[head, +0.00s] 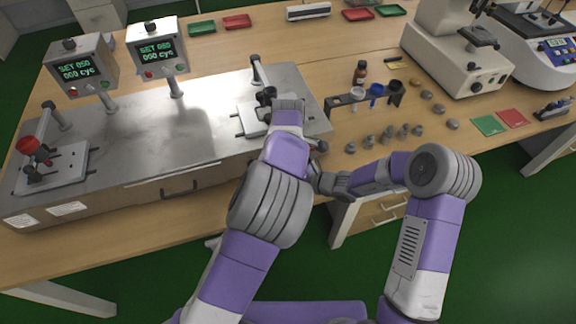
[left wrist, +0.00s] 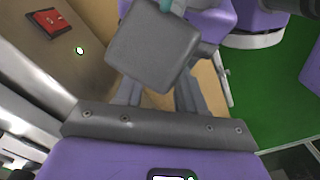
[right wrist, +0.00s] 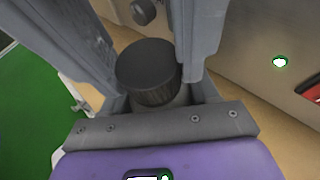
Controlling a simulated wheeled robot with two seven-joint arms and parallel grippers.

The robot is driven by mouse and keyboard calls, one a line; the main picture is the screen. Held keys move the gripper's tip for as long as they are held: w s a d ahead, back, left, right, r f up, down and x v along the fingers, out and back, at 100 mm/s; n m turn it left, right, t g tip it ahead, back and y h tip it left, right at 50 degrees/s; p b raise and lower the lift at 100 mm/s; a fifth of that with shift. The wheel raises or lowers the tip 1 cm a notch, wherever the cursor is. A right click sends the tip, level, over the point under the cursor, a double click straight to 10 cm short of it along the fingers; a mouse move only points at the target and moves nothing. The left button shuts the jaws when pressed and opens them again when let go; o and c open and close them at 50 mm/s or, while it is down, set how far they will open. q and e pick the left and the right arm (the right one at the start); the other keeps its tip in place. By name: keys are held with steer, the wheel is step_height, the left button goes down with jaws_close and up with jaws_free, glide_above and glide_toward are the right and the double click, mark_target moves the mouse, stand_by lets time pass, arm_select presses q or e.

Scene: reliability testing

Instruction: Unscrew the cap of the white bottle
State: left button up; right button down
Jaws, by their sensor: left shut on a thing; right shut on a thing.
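In the right wrist view a dark round cap (right wrist: 148,65) with a ribbed side sits between the fingers of my right gripper (right wrist: 150,45). A grey body shows just below it. In the left wrist view a grey block with a square face (left wrist: 155,50), seemingly the bottle in shadow, lies at the fingers of my left gripper (left wrist: 158,95). A small teal bit shows at its top edge. In the head view both hands meet at the bench's front edge. My left arm hides the left fingers, and the bottle cannot be made out there. My right gripper (head: 322,176) comes in from the right.
A metal test bench (head: 200,120) with two displays fills the left. A rack (head: 345,99) with small cups and a brown bottle (head: 361,73) stand right of the hands. Several grey pieces (head: 383,139) lie nearby. A microscope (head: 460,55) stands at the back right.

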arm_select(q)
steer(key=n, duration=0.2)
steer(key=shift+n, duration=0.3)
steer(key=o, duration=1.2)
steer(key=shift+c, duration=0.2)
